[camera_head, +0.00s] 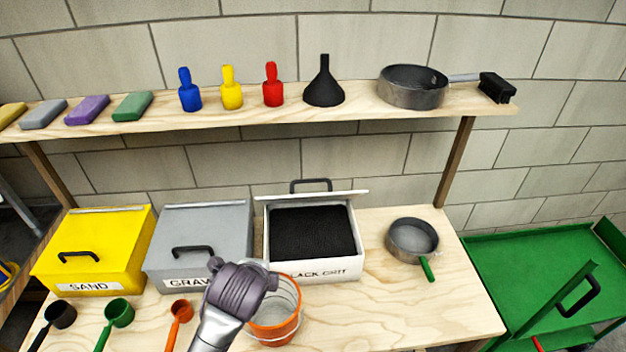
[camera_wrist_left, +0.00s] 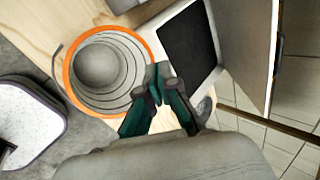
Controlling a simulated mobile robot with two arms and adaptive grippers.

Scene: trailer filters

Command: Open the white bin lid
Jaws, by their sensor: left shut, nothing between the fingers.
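The white bin (camera_head: 352,262), labelled BLACK GRIT, stands on the table with dark grit (camera_head: 312,232) showing inside. Its white lid (camera_head: 335,195) is raised at the back edge, with the black handle (camera_head: 311,185) beyond it. In the left wrist view the lid (camera_wrist_left: 248,45) stands up at the right of the dark bin opening (camera_wrist_left: 190,47). My left gripper (camera_wrist_left: 158,82) is shut and empty. In the head view my left wrist is in front of the bin's lower left, over the orange-rimmed bucket, and hides the fingers. My right gripper is not in view.
An orange-rimmed bucket (camera_head: 283,327) is beside my left wrist. The closed grey bin (camera_head: 205,220) and yellow bin (camera_head: 98,240) stand left of the white bin. A sieve pan (camera_head: 412,240) lies to the right. The wooden shelf (camera_head: 360,106) runs above. Scoops lie at the front left.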

